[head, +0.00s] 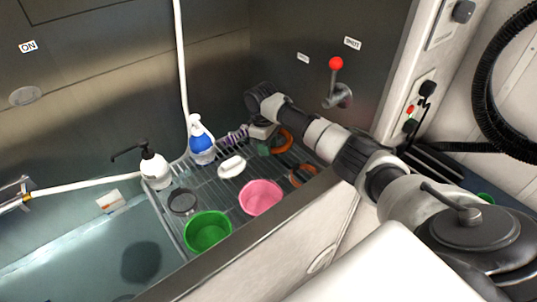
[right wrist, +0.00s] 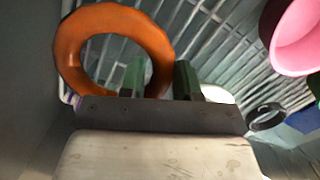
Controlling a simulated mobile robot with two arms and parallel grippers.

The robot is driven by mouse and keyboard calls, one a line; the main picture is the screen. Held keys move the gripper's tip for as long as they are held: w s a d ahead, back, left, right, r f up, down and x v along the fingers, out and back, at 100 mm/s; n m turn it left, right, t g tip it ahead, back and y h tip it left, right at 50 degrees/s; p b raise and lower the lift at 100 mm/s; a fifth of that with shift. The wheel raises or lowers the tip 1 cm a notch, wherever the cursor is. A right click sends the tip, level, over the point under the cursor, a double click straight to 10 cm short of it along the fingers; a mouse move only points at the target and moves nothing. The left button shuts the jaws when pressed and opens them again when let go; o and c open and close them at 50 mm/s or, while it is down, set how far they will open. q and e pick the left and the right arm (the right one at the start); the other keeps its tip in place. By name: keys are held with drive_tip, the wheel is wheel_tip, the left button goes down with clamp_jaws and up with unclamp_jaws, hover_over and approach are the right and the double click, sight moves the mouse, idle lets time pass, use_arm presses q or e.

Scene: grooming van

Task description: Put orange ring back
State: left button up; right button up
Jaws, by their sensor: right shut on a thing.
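An orange ring (right wrist: 72,60) shows large in the right wrist view, at the upper left. Its right side lies between the two green fingertips of my right gripper (right wrist: 160,80). In the head view the orange ring (head: 284,142) is at the far right end of the wire rack (head: 222,180), beside my right gripper (head: 264,146). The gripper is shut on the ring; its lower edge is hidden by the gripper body. A second orange ring-like thing (head: 302,176) lies nearer, beside the pink bowl. My left gripper is not in view.
The rack holds a pink bowl (head: 261,196), a green bowl (head: 208,230), a dark ring (head: 182,202), a white oval thing (head: 232,166) and a blue-and-white bottle (head: 201,142). A black-topped pump bottle (head: 154,166) stands left. A red-knobbed lever (head: 337,80) juts from the wall.

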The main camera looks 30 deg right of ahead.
sight(268, 161)
drive_tip(key=shift+f, duration=2.05)
drive_tip(key=shift+f, duration=0.2)
drive_tip(key=o, duration=1)
drive_tip(key=shift+r, duration=0.1)
drive_tip(key=shift+r, duration=0.25)
drive_tip(key=r, duration=0.4)
drive_tip(key=w+r, duration=0.1)
drive_tip(key=r, duration=0.6)
drive_tip(key=shift+w+a+r+b, duration=0.15)
drive_tip(key=shift+a+r+b, duration=0.15)
drive_tip(key=shift+r+b, duration=0.1)
